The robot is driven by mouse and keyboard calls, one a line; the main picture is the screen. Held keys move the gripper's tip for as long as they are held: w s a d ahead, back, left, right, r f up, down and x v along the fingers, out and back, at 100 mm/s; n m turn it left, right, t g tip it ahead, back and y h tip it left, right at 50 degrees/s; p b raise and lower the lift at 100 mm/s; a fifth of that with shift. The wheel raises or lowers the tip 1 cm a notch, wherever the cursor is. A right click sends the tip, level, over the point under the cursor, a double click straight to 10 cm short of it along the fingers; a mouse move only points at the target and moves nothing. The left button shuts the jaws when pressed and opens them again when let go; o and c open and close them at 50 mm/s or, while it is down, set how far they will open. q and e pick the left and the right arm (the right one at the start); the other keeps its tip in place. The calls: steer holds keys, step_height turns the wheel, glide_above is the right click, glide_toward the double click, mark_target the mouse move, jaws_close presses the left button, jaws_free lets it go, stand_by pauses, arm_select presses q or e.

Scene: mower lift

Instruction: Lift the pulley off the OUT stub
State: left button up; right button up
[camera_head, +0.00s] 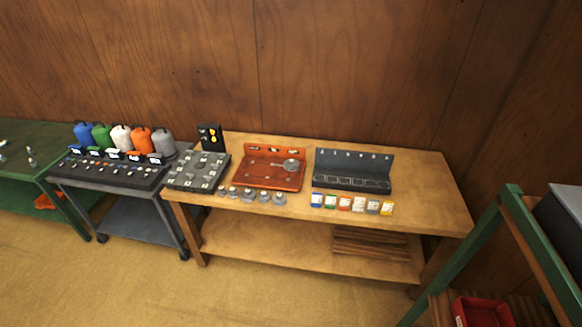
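A grey round pulley (291,166) sits at the right rear of an orange-red board (262,180) on the wooden bench. The stub under it is hidden by the pulley, and the labels on the board's raised back edge are too small to read. The rest of the board's face looks mostly bare, with a few small marks. Neither of my grippers is in view.
Several grey metal weights or pulleys (249,195) line the bench front (430,205). A grey slotted board (198,172) is left of the orange-red one, a dark rack (352,172) right. Several colored packets (345,203) lie before the rack. A green shelf frame (480,235) stands right.

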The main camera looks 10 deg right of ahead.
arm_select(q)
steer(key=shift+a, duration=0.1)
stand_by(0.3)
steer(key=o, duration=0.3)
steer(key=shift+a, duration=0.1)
